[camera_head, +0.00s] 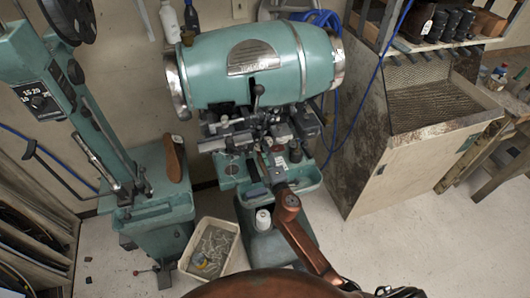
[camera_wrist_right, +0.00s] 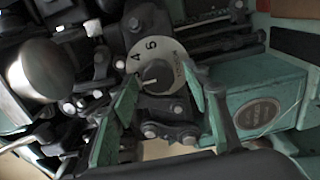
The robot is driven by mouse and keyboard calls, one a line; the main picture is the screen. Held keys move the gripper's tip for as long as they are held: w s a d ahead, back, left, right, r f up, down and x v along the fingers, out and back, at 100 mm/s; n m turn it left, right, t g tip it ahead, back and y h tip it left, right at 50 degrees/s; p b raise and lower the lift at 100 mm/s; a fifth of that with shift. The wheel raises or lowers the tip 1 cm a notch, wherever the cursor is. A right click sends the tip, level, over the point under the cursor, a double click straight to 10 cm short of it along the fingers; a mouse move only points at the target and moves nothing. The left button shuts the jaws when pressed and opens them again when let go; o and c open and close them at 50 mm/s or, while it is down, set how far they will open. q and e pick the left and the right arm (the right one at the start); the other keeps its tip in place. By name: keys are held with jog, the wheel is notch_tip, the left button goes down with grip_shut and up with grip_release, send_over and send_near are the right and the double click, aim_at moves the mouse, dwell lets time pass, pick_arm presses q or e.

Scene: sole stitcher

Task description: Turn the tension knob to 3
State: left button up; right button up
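My right gripper (camera_wrist_right: 161,88) is open in the wrist view, with one green finger on each side of the knob's lower part. I cannot tell whether they touch it. In the head view my right gripper (camera_head: 274,162) reaches the front of the teal stitcher (camera_head: 215,75), where the knob is too small to make out. My left gripper does not show.
Levers and metal parts crowd the knob in the wrist view, with a rounded metal part (camera_wrist_right: 42,68) at left and a green box (camera_wrist_right: 262,100) at right. A second teal machine (camera_head: 150,205) stands left, a bin (camera_head: 232,258) below, and a wooden cabinet (camera_head: 400,165) right.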

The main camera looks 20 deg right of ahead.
jog(key=shift+s, duration=0.1)
jog(key=s, duration=1.1)
jog(key=shift+s+d, duration=0.2)
jog(key=shift+s, duration=0.2)
